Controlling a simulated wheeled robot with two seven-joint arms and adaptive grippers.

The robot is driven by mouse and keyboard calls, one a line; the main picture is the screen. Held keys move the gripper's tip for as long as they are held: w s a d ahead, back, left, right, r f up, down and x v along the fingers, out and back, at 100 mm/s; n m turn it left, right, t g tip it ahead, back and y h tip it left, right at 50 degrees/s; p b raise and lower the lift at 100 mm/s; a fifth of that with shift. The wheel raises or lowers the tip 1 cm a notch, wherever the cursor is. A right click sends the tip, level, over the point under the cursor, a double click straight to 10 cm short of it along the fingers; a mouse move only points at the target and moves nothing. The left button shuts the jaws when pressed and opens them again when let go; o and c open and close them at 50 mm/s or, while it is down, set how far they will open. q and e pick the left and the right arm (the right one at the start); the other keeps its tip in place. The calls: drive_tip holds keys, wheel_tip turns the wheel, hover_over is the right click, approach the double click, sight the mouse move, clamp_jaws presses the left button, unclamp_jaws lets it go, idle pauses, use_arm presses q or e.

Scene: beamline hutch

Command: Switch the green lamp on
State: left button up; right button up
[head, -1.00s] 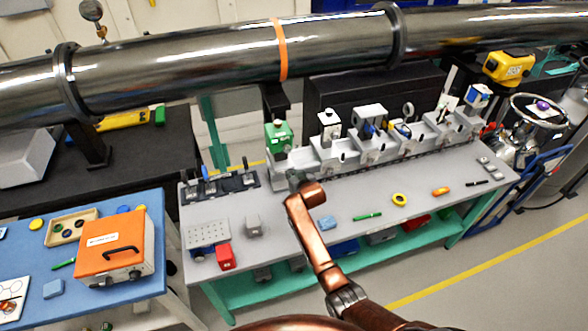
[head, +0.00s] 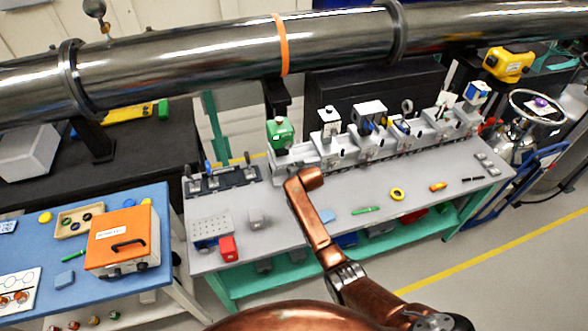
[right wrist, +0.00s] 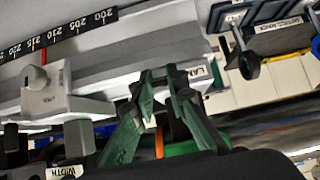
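The green lamp housing (head: 281,133) stands at the left end of the optical rail, under the steel pipe. In the right wrist view, a green body (right wrist: 186,148) shows behind the fingers, and a partly covered white label beginning "LA" (right wrist: 198,74) sits just beyond the fingertips. My right gripper (right wrist: 161,80) has its two fingers apart with a narrow gap and nothing visible between them. Its tips are close to the labelled block; contact cannot be told. My left gripper is in neither view.
Several rail carriages (head: 365,120) extend right of the lamp. A switch panel (head: 225,180) lies to its left. The grey bench (head: 350,190) holds small loose items in front. The steel pipe (head: 180,75) crosses above. An orange case (head: 122,240) sits on the blue table.

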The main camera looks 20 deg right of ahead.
drive_tip(key=o, duration=0.4)
drive_tip(key=shift+r, duration=0.1)
drive_tip(key=v, duration=1.2)
idle(0.3)
